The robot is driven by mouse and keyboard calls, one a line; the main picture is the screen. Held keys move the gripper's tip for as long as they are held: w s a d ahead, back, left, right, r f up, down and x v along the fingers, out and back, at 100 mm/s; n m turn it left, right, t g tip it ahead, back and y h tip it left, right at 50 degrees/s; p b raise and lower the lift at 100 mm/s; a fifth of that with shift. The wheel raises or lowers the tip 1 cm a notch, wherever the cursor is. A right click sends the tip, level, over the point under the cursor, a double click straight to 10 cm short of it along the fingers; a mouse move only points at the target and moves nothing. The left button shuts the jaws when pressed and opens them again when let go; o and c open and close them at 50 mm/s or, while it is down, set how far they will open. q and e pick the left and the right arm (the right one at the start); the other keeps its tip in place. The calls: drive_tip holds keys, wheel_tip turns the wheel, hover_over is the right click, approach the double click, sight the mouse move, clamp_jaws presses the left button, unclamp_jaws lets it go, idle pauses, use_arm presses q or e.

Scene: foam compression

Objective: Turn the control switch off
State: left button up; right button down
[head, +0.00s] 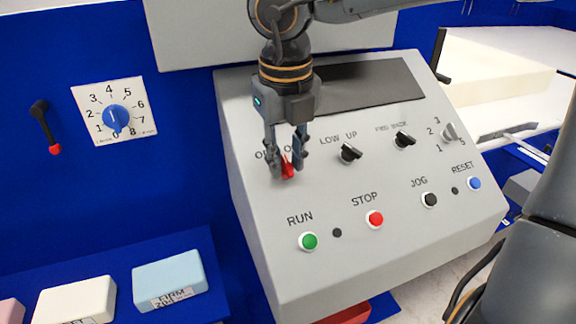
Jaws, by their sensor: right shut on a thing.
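The control switch (288,169) is a small red knob at the upper left of the grey sloping control panel (270,255). My right gripper (287,160) comes down from above with its fingers around the red knob and is shut on it. The fingers hide part of the knob and part of the OFF/ON lettering above it, so I cannot tell which way it points. My left gripper is not in view.
Black LOW/UP (349,153) and FWD/BACK (404,139) switches sit to the right. Below are green RUN (308,241), red STOP (375,218), black JOG (429,199) and blue RESET (475,183) buttons. A blue dial (116,117) and foam blocks (170,280) are left.

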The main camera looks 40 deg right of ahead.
drive_tip(key=n+h+b, duration=0.1)
drive_tip(key=n, duration=0.2)
drive_tip(key=shift+a+f+h+b, duration=0.1)
drive_tip(key=shift+a+h+b, duration=0.05)
drive_tip(key=shift+h+b, duration=0.2)
drive_tip(key=shift+a+n+h+b, duration=0.1)
drive_tip(key=shift+n+h+b, duration=0.45)
drive_tip(key=shift+n, duration=0.85)
drive_tip(key=c, duration=1.4)
unclamp_jaws()
drive_tip(key=shift+c, duration=0.2)
drive_tip(key=shift+r, duration=0.25)
drive_tip(key=v, duration=1.1)
drive_tip(key=shift+s+a+r, duration=0.2)
drive_tip(key=shift+r, duration=0.05)
